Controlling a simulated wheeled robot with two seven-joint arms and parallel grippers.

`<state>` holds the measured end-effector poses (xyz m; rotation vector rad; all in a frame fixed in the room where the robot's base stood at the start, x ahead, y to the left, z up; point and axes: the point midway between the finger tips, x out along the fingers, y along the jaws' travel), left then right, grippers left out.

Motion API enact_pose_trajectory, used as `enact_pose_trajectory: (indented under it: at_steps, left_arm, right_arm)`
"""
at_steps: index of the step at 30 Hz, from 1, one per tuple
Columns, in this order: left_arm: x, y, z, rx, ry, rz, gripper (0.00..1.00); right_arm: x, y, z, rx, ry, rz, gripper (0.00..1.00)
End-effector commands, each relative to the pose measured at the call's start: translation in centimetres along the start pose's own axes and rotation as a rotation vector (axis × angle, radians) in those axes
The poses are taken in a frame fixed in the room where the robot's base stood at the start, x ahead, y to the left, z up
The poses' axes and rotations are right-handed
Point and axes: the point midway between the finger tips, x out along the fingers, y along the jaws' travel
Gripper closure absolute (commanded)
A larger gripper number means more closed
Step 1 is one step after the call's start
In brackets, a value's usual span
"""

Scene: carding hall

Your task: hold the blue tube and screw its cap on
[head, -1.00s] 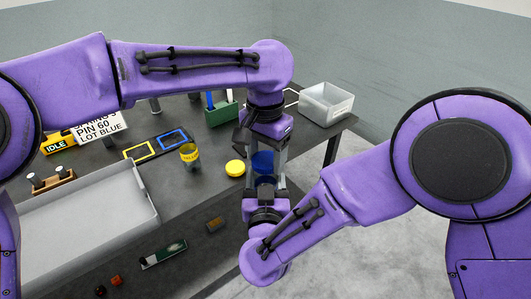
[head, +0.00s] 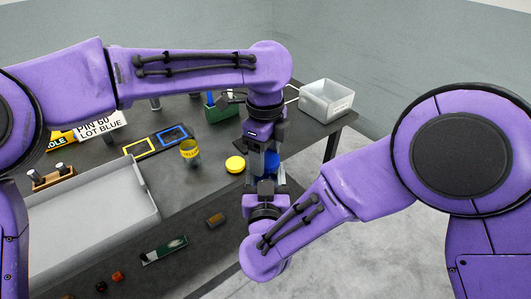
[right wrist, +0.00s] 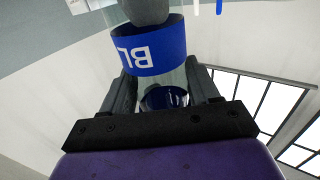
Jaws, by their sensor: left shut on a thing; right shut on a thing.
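The blue tube (head: 269,161) stands between my two grippers in the head view, clear of the table. Its blue label band and clear wall show in the right wrist view (right wrist: 152,48). My right gripper (head: 266,182) points up from below and is shut on the tube's lower part; its fingers flank a dark blue round part in the wrist view (right wrist: 165,97). My left gripper (head: 263,146) points down, shut at the tube's top. The cap is hidden there by its jaws, so I cannot tell how it sits on the tube.
A yellow tube (head: 189,150) stands on the table near a loose yellow cap (head: 235,164). Yellow and blue frames (head: 139,149) lie behind. A large grey tray (head: 150,215) fills the left, and a pale bin (head: 326,98) stands at the back right corner.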

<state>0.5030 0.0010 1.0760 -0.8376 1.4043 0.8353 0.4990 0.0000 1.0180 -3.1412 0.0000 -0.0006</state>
Motion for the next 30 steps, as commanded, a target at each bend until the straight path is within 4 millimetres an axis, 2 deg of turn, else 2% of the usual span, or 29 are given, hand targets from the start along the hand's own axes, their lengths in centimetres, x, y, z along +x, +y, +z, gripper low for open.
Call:
enact_pose_trajectory:
  at_steps: [3, 20, 21, 23, 30]
  left_arm:
    - [0.0, -0.1, 0.0, 0.400, 0.002, 0.000, 0.64]
    - [0.2, -0.1, -0.2, 2.366, 0.000, 0.001, 0.64]
    - [0.5, 0.0, -0.5, 2.537, 0.015, -0.004, 0.64]
    - [0.7, 0.2, -1.0, 2.681, 0.034, -0.008, 0.64]
    - [0.5, 0.2, -0.9, 3.092, 0.028, -0.011, 0.64]
  right_arm:
    - [0.0, 0.0, 0.0, 0.000, -0.001, 0.000, 1.00]
    - [0.0, 0.0, 0.1, 0.000, -0.001, 0.000, 1.00]
    - [0.0, 0.0, 0.1, -0.001, -0.001, 0.000, 1.00]
    - [0.0, 0.0, 0.1, -0.001, -0.001, -0.001, 1.00]
    - [0.1, 0.0, 0.0, -0.001, 0.001, -0.001, 1.00]
